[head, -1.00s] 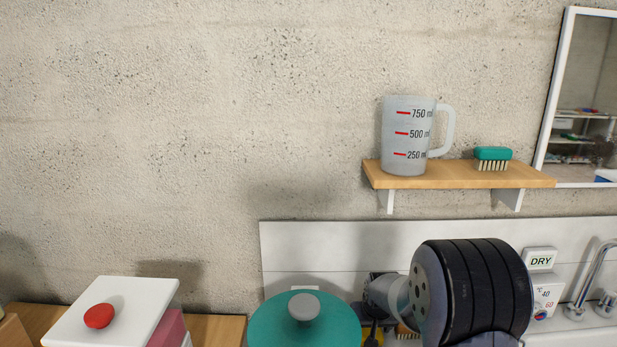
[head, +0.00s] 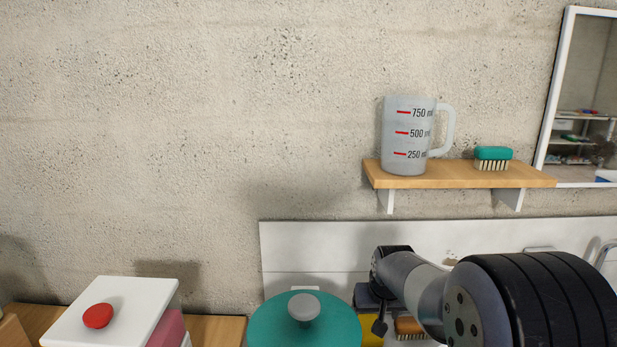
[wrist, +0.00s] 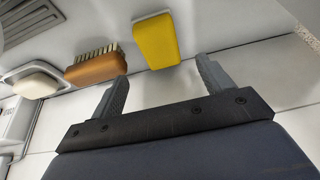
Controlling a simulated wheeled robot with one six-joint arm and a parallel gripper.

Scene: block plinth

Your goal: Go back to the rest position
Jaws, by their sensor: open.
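My gripper (wrist: 160,84) shows in the wrist view with its two fingers apart and nothing between them. Beyond the fingertips are a yellow sponge (wrist: 157,40) and a wooden brush (wrist: 96,66), both apart from the fingers as far as I can tell. In the head view my arm comes in at the lower right, and the fingers are hidden there. Part of the brush (head: 409,326) and a bit of yellow show beneath the arm.
A teal lid (head: 275,325) with a grey knob stands left of my arm. A white box lid (head: 140,310) with a red knob is at the lower left. A wall shelf (head: 455,178) above holds a measuring jug (head: 402,140) and a teal brush (head: 493,154). A soap dish (wrist: 36,80) lies beside the wooden brush.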

